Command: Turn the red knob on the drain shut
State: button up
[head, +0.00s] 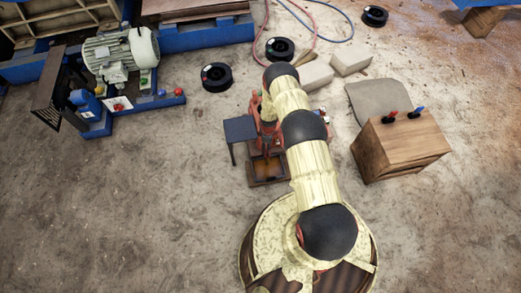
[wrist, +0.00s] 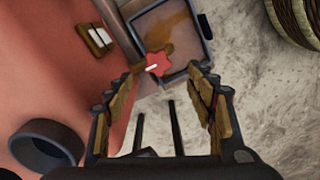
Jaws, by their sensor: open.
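In the wrist view, the red knob (wrist: 157,64) has a white mark on it and shows just beyond and between my fingertips, nearer the left one. My gripper (wrist: 166,72) is open around empty space. I cannot tell how far the knob lies below the tips. The red machine body (wrist: 65,70) fills the left of this view. In the head view, the red machine (head: 266,125) is partly covered by my arm, and I cannot make out the knob there.
An open, rust-stained tray (wrist: 182,28) lies behind the knob. A dark round pipe end (wrist: 45,147) sits at lower left in the wrist view. In the head view, a wooden crate (head: 400,148) stands to the right and a grey motor (head: 120,52) to the left.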

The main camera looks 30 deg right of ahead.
jog(key=shift+w+d+n, duration=0.1)
jog(key=shift+n, duration=0.5)
jog(key=shift+f, duration=0.25)
notch_tip(320, 180, down, 7)
jog(key=b, duration=0.3)
jog(key=shift+f, duration=0.2)
jog(key=c, duration=0.4)
jog(key=c, duration=0.7)
jog(key=shift+c, duration=0.3)
